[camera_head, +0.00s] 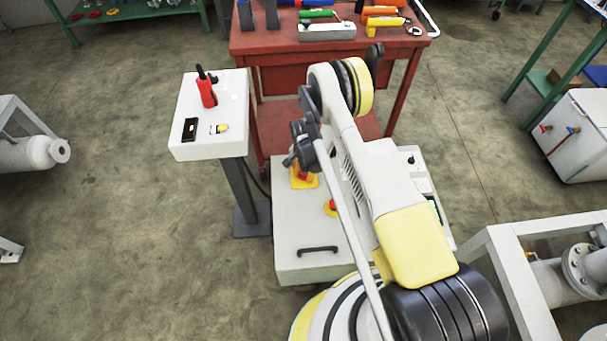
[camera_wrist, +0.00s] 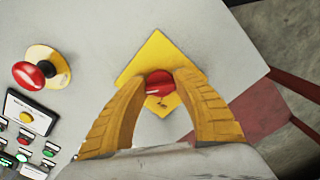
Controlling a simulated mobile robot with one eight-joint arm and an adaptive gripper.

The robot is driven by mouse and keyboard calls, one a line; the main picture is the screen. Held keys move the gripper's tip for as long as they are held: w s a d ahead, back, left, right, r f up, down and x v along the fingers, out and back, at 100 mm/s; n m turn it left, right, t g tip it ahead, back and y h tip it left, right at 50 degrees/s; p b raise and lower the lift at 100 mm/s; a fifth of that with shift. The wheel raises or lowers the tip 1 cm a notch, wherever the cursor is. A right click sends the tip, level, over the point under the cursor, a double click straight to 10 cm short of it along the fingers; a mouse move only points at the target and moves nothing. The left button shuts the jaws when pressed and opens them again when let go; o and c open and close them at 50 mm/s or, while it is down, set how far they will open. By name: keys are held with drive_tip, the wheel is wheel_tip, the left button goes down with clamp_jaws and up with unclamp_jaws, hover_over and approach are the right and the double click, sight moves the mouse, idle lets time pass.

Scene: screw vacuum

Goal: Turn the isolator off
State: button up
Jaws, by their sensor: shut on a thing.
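The isolator is a red knob (camera_wrist: 160,83) on a yellow diamond-shaped plate (camera_wrist: 150,53) on the pale cabinet top. In the wrist view my gripper (camera_wrist: 162,76) has its two yellow fingers closed around the red knob, one on each side. The lower part of the knob is partly hidden by the fingers. In the head view the isolator's yellow plate (camera_head: 300,181) shows near the cabinet's back left, and my gripper (camera_head: 297,160) is over it. From there the fingers are mostly hidden by my arm.
A red mushroom button (camera_wrist: 28,75) on a yellow base is beside the isolator, with a panel of small buttons (camera_wrist: 30,125) below it. The cabinet (camera_head: 300,240) has a black handle. A pedestal (camera_head: 210,140) with a red-handled device stands left. A red tool table (camera_head: 275,48) stands behind.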

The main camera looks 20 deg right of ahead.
drive_tip(key=n, duration=0.8)
drive_tip(key=shift+d, duration=0.1)
drive_tip(key=n, duration=0.4)
drive_tip(key=shift+d+n, duration=0.1)
drive_tip(key=shift+n, duration=2.1)
drive_tip(key=o, duration=1.2)
